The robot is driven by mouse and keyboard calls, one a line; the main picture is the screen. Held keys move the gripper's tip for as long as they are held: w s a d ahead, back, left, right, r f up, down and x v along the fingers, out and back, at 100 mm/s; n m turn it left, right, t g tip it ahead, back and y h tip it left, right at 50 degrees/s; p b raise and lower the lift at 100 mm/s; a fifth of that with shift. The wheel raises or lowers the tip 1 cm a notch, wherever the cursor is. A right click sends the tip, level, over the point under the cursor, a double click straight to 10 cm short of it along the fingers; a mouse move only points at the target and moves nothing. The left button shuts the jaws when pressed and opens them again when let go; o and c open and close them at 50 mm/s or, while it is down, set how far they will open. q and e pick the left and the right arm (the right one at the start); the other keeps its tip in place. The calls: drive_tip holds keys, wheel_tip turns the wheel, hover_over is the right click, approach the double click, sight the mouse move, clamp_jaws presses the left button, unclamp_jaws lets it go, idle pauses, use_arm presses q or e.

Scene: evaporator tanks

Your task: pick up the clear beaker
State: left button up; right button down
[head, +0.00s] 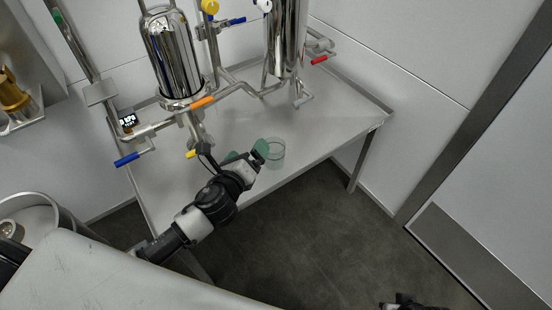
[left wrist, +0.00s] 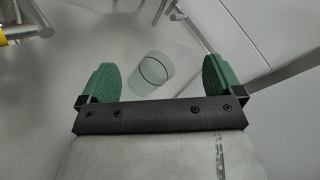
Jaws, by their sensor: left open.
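The clear beaker (head: 275,154) stands upright near the front edge of the grey table (head: 330,128) in the head view. It also shows in the left wrist view (left wrist: 151,72), ahead of my left gripper and between the lines of its two fingers. My left gripper (head: 246,152) is open and empty, with green finger pads, just to the left of the beaker. In the left wrist view, both pads of the gripper (left wrist: 160,78) stand wide apart, and the beaker appears apart from them. At the bottom right of the head view, a dark part (head: 408,302) is too cut off to identify.
Steel tanks (head: 172,55) with pipes and coloured valve handles stand at the back of the table. A blue handle (head: 126,160) and an orange handle (head: 203,102) stick out near my left arm. The table's right part is bare.

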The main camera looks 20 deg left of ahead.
use_arm(q)
drive_tip(key=w+d+r+m+t+h, duration=0.1)
drive_tip(key=w+d+m+h, duration=0.3)
drive_tip(key=m, duration=0.7)
use_arm(e)
drive_tip(key=b+v, duration=0.3)
drive_tip(key=v, duration=0.2)
use_arm(q)
drive_tip(key=b, duration=0.2)
approach(279, 140)
drive_tip(key=shift+w+a+r, duration=0.1)
drive_tip(key=shift+r, duration=0.8)
drive_tip(key=shift+f+b, duration=0.55)
drive_tip(key=shift+f, duration=0.4)
drive_tip(key=shift+w, duration=0.3)
drive_tip(key=shift+x, duration=0.9)
drive_tip(key=shift+h, duration=0.4)
drive_tip(key=x, duration=0.5)
drive_tip(key=shift+w, duration=0.1)
use_arm(e)
drive_tip(key=w+a+r+t+y, duration=0.1)
drive_tip(key=w+a+t, duration=0.1)
drive_tip(key=w+t, duration=0.4)
drive_tip(key=shift+w+a+y, duration=0.2)
drive_tip(key=shift+w+y, duration=0.1)
drive_tip(key=shift+w, duration=0.65)
use_arm(q)
drive_tip(key=shift+c, duration=0.3)
use_arm(e)
drive_tip(key=shift+r, duration=0.15)
